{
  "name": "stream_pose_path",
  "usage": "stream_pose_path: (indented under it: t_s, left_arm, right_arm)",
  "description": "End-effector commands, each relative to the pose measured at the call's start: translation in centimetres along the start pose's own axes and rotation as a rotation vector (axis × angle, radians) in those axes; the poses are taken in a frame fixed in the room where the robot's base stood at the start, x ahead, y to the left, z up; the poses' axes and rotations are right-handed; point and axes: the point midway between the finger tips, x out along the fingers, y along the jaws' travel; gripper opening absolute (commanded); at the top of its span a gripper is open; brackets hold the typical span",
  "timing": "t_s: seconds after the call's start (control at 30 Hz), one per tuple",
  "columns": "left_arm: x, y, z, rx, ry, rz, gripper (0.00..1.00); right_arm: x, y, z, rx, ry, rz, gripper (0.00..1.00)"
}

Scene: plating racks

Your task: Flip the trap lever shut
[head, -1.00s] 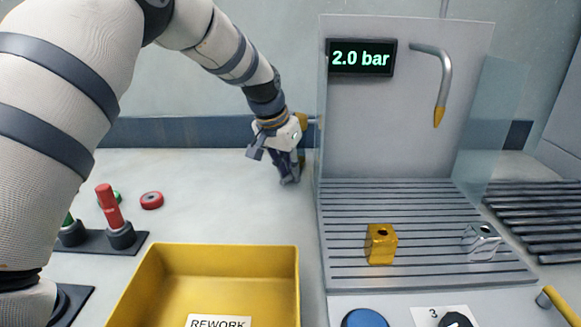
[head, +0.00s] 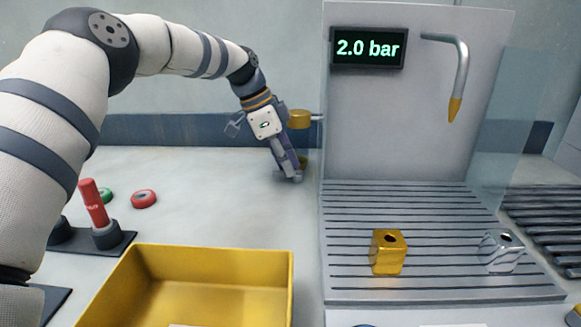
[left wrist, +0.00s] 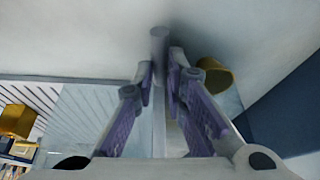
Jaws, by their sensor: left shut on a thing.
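My left gripper (head: 291,174) is low beside the left side of the rack's upright panel, fingers pointing down. In the left wrist view its fingers (left wrist: 160,72) are closed around a grey rod with a rounded end, which I take to be the trap lever (left wrist: 159,42). In the head view the gripper hides most of the lever. A brass cylinder (head: 299,119) on a short pipe from the panel's edge is just right of the gripper; it also shows beside the fingers in the left wrist view (left wrist: 214,75). My right gripper is not in view.
The slatted rack (head: 345,225) holds a gold block (head: 388,252) and a chrome block (head: 501,251). A display (head: 367,48) reads 2.0 bar. A yellow bin (head: 205,258) stands in front. A red-handled stand (head: 96,210) and a red ring (head: 144,199) are at left.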

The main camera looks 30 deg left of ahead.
Motion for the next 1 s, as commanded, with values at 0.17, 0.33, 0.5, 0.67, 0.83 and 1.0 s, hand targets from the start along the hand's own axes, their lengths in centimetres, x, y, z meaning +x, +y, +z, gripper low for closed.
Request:
stream_pose_path:
  t_s: [0.17,0.33,0.5,0.67,0.83,1.0]
  left_arm:
    - [0.37,-0.23,0.15,0.061,-0.003,0.028,0.00]
    - [0.24,-0.27,0.12,0.095,-0.003,0.041,0.00]
    - [0.14,-0.27,0.08,0.106,-0.003,0.046,0.00]
    - [0.11,-0.26,0.06,0.108,-0.003,0.046,0.00]
    - [0.12,-0.25,0.06,0.107,-0.003,0.046,0.00]
    - [0.10,-0.25,0.03,0.107,-0.002,0.045,0.33]
  right_arm:
    - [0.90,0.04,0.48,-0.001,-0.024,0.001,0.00]
    - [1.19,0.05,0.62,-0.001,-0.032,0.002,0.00]
    - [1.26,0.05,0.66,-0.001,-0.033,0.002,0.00]
    - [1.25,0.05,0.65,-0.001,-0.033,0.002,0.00]
    - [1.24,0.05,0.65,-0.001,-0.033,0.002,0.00]
    - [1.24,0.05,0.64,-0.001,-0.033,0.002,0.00]
